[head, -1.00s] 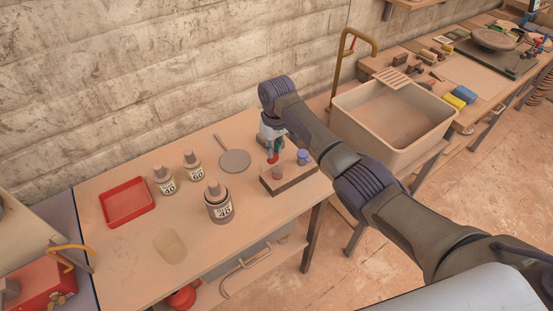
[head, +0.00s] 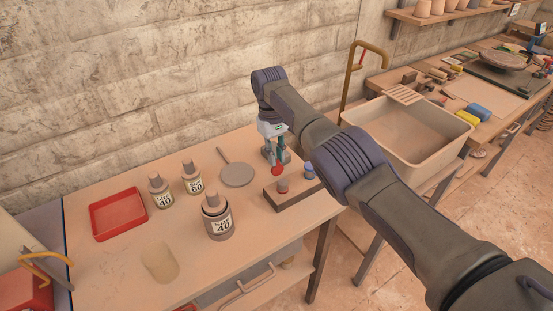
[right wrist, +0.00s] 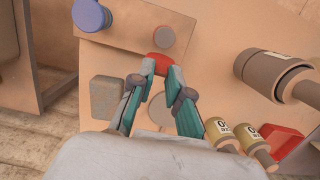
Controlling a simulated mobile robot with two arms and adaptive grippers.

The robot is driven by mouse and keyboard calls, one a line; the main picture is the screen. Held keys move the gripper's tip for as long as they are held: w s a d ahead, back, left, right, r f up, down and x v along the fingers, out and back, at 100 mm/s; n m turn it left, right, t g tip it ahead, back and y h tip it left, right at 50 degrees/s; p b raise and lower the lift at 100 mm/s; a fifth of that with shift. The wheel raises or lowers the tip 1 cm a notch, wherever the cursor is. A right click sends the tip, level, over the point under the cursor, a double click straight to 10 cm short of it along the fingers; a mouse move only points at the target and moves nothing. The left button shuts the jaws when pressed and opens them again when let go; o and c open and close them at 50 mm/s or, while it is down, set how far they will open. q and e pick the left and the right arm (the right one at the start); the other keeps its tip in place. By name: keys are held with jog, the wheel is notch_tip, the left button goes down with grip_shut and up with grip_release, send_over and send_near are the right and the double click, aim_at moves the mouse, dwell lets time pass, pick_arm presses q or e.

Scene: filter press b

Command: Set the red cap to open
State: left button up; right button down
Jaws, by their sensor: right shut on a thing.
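The red cap (head: 277,170) is between the fingertips of my right gripper (head: 274,160), which is shut on it. It shows at the fingertips in the right wrist view (right wrist: 161,65), beside the edge of a brown block. The block (head: 312,192) carries a grey cap (head: 283,185) and a blue cap (head: 308,171). In the right wrist view, the grey cap (right wrist: 161,36) is just beyond the red one. The fingers partly hide the red cap, and I cannot tell whether it touches the block. My left gripper is not in view.
Labelled bottles (head: 192,177) and a dark jar (head: 218,218) stand left of the block. A round grey disc with a handle (head: 237,174) and a red tray (head: 118,214) lie on the table. A sink (head: 410,140) is at right, partly behind my right arm.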

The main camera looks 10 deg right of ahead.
jog(key=shift+f, duration=0.15)
jog(key=c, duration=1.1)
grip_release()
notch_tip(320, 180, up, 10)
